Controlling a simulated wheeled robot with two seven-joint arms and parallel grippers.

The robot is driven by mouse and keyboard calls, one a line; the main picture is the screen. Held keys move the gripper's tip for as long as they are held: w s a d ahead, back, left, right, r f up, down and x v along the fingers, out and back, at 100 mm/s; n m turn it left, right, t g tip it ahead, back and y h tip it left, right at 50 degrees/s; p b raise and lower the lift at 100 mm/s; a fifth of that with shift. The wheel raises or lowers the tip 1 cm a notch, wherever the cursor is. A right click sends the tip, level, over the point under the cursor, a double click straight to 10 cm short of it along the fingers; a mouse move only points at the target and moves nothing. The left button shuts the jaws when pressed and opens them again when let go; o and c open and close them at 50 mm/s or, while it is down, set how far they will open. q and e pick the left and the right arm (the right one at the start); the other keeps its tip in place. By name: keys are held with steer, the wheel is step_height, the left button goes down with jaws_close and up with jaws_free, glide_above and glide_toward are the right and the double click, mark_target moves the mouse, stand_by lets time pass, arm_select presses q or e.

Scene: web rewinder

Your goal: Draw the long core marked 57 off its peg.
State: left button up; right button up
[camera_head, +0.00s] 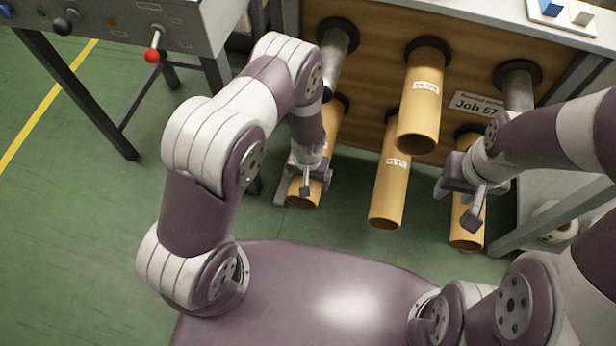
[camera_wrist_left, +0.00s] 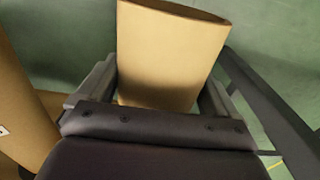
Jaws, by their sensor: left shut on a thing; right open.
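A tan cardboard core (camera_head: 305,194) sits low at the left of the wooden peg board, pointing out toward me. My left gripper (camera_head: 305,178) is shut on it near its front end. In the left wrist view the core (camera_wrist_left: 170,50) stands between the two fingers; no label shows on it. A labelled core (camera_head: 390,185) hangs at the lower middle and another (camera_head: 420,115) at the upper middle; their marks are too small to read. My right gripper (camera_head: 458,203) is open in front of a lower right core (camera_head: 467,236), partly covering it.
The board sign (camera_head: 475,103) reads Job 57. Bare metal pegs show at upper left (camera_head: 338,50) and upper right (camera_head: 517,85). A grey control cabinet (camera_head: 160,30) with a red-knobbed lever stands left. A grey shelf frame (camera_head: 545,215) stands right. Green floor is open at left.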

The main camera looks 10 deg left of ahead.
arm_select(q)
steer(key=s+p, duration=0.4)
steer(key=s, duration=0.6)
steer(key=shift+s+a+p, duration=0.2)
steer(key=shift+s+p, duration=0.05)
steer(key=shift+p, duration=0.1)
steer(key=s+p, duration=0.1)
steer(key=s, duration=0.3)
steer(key=shift+a, duration=0.15)
steer(key=c, duration=0.7)
steer(key=s+p, duration=0.1)
steer(key=s, duration=0.6)
steer(key=shift+s+a, duration=0.15)
steer(key=shift+s, duration=0.25)
jaws_close()
steer(key=shift+s, duration=0.5)
steer(key=shift+o, duration=1.9)
jaws_free()
steer(key=shift+w, duration=0.1)
step_height(320, 180, up, 13)
steer(key=p, duration=1.2)
steer(key=shift+f+p, duration=0.2)
steer(key=shift+p, duration=0.2)
